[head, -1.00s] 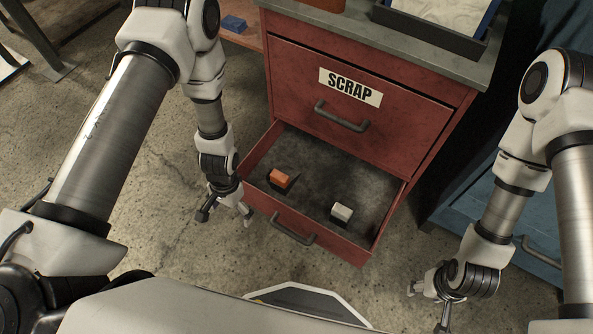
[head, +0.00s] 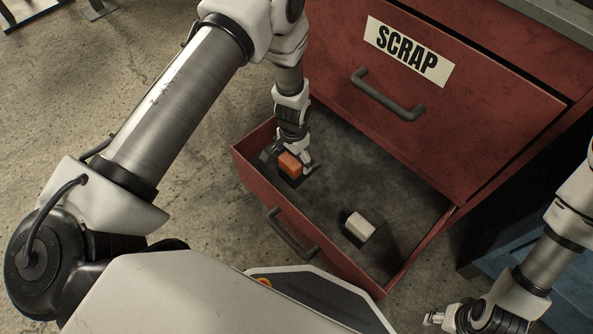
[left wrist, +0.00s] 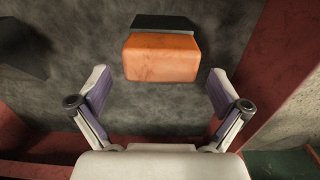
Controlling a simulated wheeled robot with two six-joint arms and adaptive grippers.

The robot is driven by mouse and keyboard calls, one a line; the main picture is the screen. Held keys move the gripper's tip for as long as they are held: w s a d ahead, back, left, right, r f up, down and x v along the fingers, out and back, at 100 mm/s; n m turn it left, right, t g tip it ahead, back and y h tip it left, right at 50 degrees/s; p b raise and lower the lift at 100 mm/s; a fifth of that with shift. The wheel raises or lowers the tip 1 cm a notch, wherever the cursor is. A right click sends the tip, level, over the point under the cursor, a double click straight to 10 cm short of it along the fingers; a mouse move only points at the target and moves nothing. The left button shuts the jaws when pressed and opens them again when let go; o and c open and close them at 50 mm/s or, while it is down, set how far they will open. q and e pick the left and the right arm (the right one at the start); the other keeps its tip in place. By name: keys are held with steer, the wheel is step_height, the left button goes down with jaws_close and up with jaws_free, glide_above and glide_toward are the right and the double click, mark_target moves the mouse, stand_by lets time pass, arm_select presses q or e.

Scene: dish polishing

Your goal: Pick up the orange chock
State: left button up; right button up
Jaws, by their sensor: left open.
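The orange chock (head: 290,164) lies in the open lower drawer, near its left wall. It also shows in the left wrist view (left wrist: 161,59), with a dark face or shadow along its far side. My left gripper (head: 288,163) is open, at the chock in the head view. In the left wrist view the two fingers (left wrist: 158,92) are spread wide, and the chock is just beyond their tips, roughly centred between them. My right gripper (head: 447,320) is at the bottom right of the head view, outside the drawer; its fingers are partly cut off.
A white block (head: 359,227) lies in the drawer to the right of the chock. The red drawer front (head: 262,190) and its side walls rim the space. Bare drawer floor lies between the blocks.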

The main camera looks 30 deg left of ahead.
arm_select(q)
steer(key=f+b, duration=0.1)
steer(key=f, duration=0.2)
steer(key=f+b, duration=0.1)
steer(key=shift+w+f+b, duration=0.25)
steer(key=shift+f+b, duration=0.05)
steer(key=shift+f, duration=0.1)
steer(key=shift+r, duration=0.15)
steer(key=c, duration=1.7)
